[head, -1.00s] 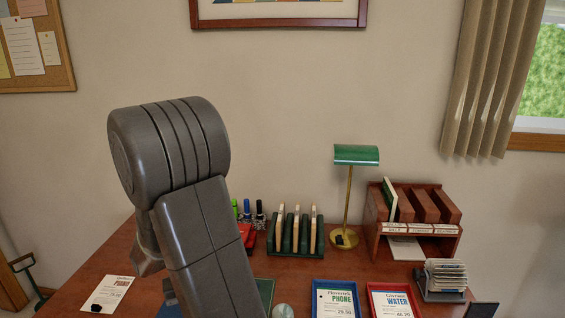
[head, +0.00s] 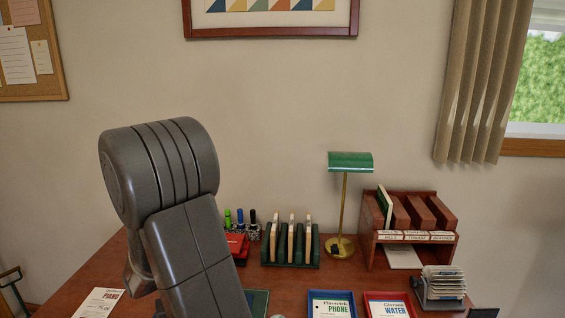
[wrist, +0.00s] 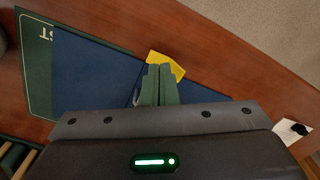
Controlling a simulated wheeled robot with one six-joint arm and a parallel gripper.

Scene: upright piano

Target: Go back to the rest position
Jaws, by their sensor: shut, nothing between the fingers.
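My gripper (wrist: 160,85) shows in the wrist view with its two green fingers closed together and nothing held. It is above the wooden desk (wrist: 215,60), over a dark blue sheet or folder (wrist: 95,75) with a yellow piece (wrist: 165,64) just beyond the fingertips. I cannot tell how high above them it is. In the head view my arm rises at the left in front of the desk (head: 100,275), and the gripper itself is hidden or out of frame.
The desk holds a green rack (head: 290,258), a brass lamp with green shade (head: 350,161), a wooden sorter (head: 415,250), a card file (head: 442,284), a blue PHONE tray (head: 311,300), a red WATER tray (head: 368,302) and a paper (head: 98,303) at left.

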